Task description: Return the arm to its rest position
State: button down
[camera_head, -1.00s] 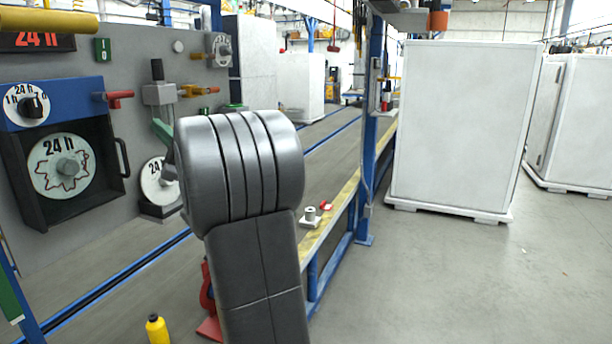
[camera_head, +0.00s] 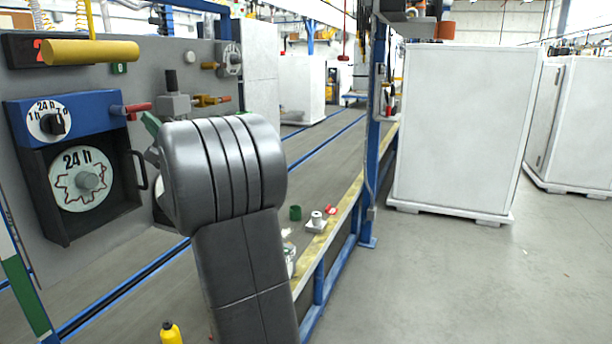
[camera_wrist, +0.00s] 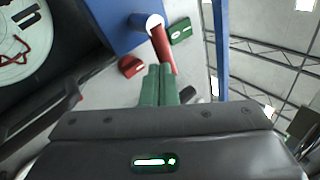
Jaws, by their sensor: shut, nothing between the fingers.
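My arm fills the middle of the head view, and most of my gripper is hidden behind it. A green finger (camera_head: 151,122) shows at the arm's left edge, in front of the grey panel (camera_head: 200,62). In the wrist view my gripper (camera_wrist: 159,72) has both green fingers together with nothing between them. The fingertips lie near a red handle (camera_wrist: 163,50) in that picture; I cannot tell if they touch it.
The panel carries a blue box (camera_head: 75,108) with a 24 h dial (camera_head: 82,180). A yellow cylinder (camera_head: 90,52) hangs before its top. A yellow bottle (camera_head: 170,333) stands low down. White cabinets (camera_head: 462,130) stand at right; the floor before them is clear.

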jog(key=m+t+h+p, duration=0.1)
jog(key=m+p, duration=0.1)
jog(key=s+m+t+h+p, duration=0.1)
jog(key=m+p, duration=0.1)
jog(key=f+m+t+h+p, duration=0.1)
jog(key=m+h+p, duration=0.1)
jog(key=m, duration=0.1)
jog(key=shift+s+a, duration=0.2)
jog(key=shift+a, duration=0.2)
jog(key=shift+f+p, duration=0.1)
jog(key=shift+p, duration=0.2)
